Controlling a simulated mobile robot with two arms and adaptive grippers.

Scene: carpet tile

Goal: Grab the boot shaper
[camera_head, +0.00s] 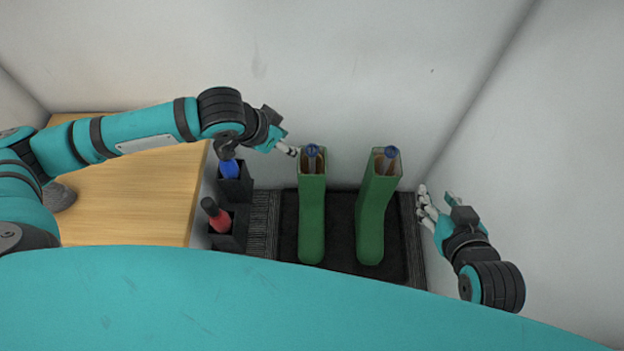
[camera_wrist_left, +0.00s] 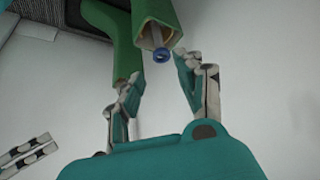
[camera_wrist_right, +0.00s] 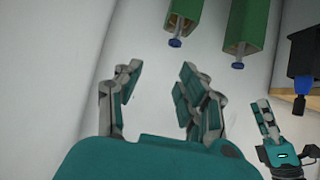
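Two green boots stand upright on a dark mat in the head view, a left boot (camera_head: 312,215) and a right boot (camera_head: 375,215). Each has a boot shaper with a blue knob in its open top: the left shaper (camera_head: 312,152) and the right shaper (camera_head: 390,154). My left gripper (camera_head: 290,150) is just left of the left boot's top, fingers apart. In the left wrist view a blue knob (camera_wrist_left: 161,55) lies beyond the open fingers (camera_wrist_left: 160,80). My right gripper (camera_head: 434,195) is right of the right boot, open and empty; its fingers (camera_wrist_right: 155,80) show nothing between them.
A black mat (camera_head: 342,225) lies under the boots. Two dark holders stand left of it, with a blue-topped item (camera_head: 230,169) and a red bottle (camera_head: 217,215). A wooden surface (camera_head: 140,195) with a grey stone-like object (camera_head: 60,196) is at left. White walls (camera_head: 350,60) close in behind and right.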

